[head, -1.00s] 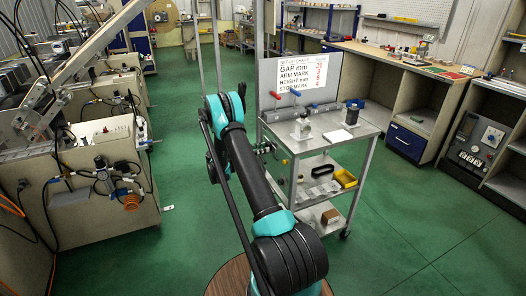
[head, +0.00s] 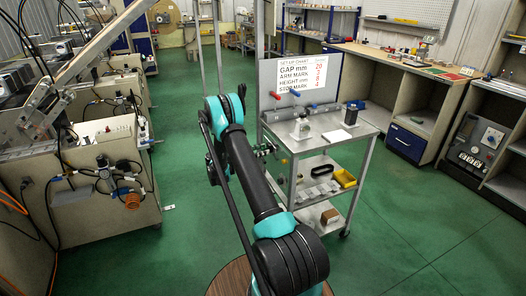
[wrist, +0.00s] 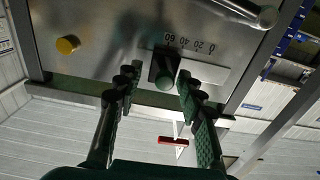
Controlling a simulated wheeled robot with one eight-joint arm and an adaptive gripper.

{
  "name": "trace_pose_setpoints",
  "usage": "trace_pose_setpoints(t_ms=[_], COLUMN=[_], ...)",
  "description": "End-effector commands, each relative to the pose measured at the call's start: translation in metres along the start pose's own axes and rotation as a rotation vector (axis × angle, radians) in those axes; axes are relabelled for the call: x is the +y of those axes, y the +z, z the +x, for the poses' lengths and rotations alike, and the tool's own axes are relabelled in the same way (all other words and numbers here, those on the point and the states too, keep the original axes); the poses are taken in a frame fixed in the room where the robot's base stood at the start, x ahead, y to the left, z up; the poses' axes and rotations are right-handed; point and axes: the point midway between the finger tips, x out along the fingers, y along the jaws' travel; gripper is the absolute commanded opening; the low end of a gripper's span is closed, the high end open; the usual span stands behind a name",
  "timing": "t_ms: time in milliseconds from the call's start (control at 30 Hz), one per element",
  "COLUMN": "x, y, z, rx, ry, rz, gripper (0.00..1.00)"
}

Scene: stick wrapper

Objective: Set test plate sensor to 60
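I cannot read which mark the knob points to. My gripper (wrist: 157,82) is open, with one finger on each side of the knob. Gaps show between the fingers and the knob, and I see no contact. In the head view, my arm reaches toward the left side of the cart (head: 318,146), and the gripper is mostly hidden.
A yellow button (wrist: 68,44) is at the panel's left, and a metal bar (wrist: 235,12) crosses its upper right. The cart carries a set-up chart board (head: 305,75) and several small items. A machine (head: 100,190) stands at the left. Green floor is clear at the right.

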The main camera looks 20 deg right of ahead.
Motion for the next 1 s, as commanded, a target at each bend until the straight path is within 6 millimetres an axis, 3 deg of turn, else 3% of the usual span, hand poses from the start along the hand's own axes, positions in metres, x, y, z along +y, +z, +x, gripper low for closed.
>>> trace_pose_setpoints(t_ms=[500, 700, 1000], x=[0.000, 0.000, 0.001], y=[0.001, 0.001, 0.001], z=[-0.096, -0.111, -0.113], rx=[0.000, -0.001, -0.001], ry=[-0.003, -0.001, 0.000], rz=[0.000, 0.000, 0.000], gripper=[0.39, 0.39, 0.39])
